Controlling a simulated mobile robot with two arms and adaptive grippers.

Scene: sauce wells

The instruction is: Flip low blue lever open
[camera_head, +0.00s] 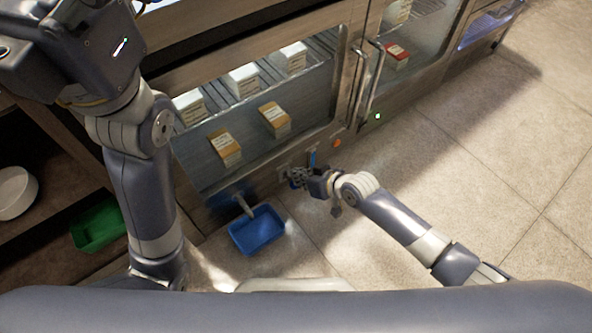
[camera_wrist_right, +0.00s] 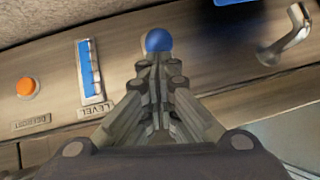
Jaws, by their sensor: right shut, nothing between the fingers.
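The low blue lever shows as a round blue knob (camera_wrist_right: 158,40) in the right wrist view, just beyond my right fingertips. Its stem is hidden behind the fingers, and I cannot tell whether they touch the knob. In the head view, my right gripper (camera_head: 297,176) is at the lower metal panel of the glass-fronted cabinet. It is shut and empty. In the right wrist view, the closed fingers (camera_wrist_right: 156,62) point at the knob. My left arm stands at the left of the head view, but its gripper does not show.
A blue tray (camera_head: 262,242) lies on the floor under a metal spout (camera_head: 243,205), left of my right gripper. A blue level gauge (camera_wrist_right: 90,78) and an orange defrost button (camera_wrist_right: 26,87) are on the same panel. The floor to the right is clear.

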